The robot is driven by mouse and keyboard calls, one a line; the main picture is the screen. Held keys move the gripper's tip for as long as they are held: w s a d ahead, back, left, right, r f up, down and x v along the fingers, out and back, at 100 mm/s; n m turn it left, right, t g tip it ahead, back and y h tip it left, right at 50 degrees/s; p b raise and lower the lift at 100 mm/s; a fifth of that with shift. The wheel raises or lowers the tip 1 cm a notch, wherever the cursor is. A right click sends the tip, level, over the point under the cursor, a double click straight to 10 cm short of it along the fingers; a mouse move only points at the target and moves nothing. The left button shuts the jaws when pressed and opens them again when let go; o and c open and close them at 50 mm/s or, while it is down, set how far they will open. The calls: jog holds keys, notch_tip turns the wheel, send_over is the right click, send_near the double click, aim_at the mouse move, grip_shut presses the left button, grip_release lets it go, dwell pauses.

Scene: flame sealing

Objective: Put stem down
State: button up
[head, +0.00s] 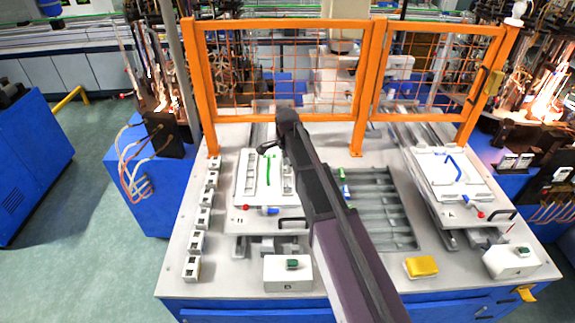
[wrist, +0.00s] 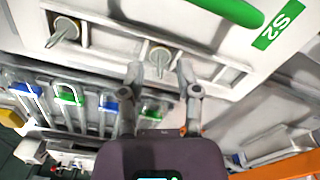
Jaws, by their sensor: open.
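In the wrist view, a stem (wrist: 159,57) with a pale round end and a grey pointed tip sits in a slot of the white fixture (wrist: 110,38). A second, similar stem (wrist: 64,29) sits in another slot to its left. My gripper (wrist: 161,70) is open, with one fingertip on each side of the nearer stem's tip. I cannot tell whether the fingers touch it. In the head view my gripper (head: 267,148) is over the left white fixture (head: 243,190), and my arm hides part of that fixture and its stems.
A green bent tube (head: 269,168) lies on the left fixture. A grey slotted rack (head: 385,205) with blue and green pieces is right of my arm. The right fixture (head: 440,172) holds a blue tube (head: 453,166). An orange fence (head: 280,117) closes off the back.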

notch_tip(320, 180, up, 12)
jog(key=p, duration=1.1)
jog(key=shift+f, duration=0.1)
dwell(0.6)
jog(key=s+d+n, duration=0.6)
jog(key=s+d, duration=0.2)
jog(key=s, duration=0.4)
jog(key=s+d+n, duration=0.7)
jog(key=s+d, duration=0.1)
jog(key=s, duration=0.3)
jog(key=shift+s, duration=0.35)
jog(key=shift+a, duration=0.1)
